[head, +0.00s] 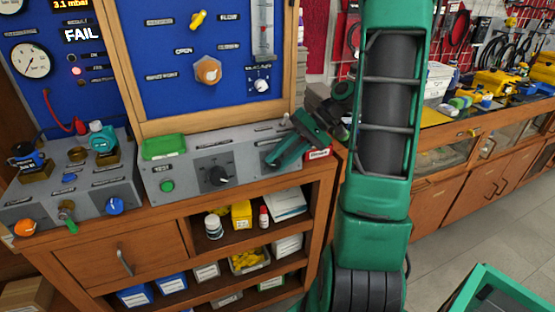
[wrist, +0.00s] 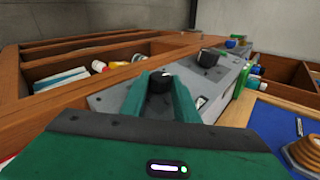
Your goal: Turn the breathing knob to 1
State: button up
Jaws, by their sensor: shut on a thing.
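My gripper (head: 272,160) reaches in from the right to the right part of the grey sloped console (head: 246,172). In the wrist view, its two green fingers (wrist: 160,88) are on either side of a black knob (wrist: 160,80) and shut on it. In the head view this knob is hidden by the gripper, and its pointer setting cannot be read. A second black knob with a pale pointer mark (head: 218,178) sits on a dark plate to the left and also shows farther off in the wrist view (wrist: 210,57). The knob labels are too small to read.
A green button (head: 167,186) and green tray (head: 163,147) are on the console's left. Behind it stands a blue panel (head: 170,75) with an orange knob, yellow lever and flow tube. Open shelves (head: 250,283) with bottles and boxes are below. A gauge panel reads FAIL at left.

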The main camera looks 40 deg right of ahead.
jog(key=o, duration=1.1)
jog(key=shift+c, duration=0.2)
jog(key=v, duration=1)
jog(key=shift+d+r, duration=0.25)
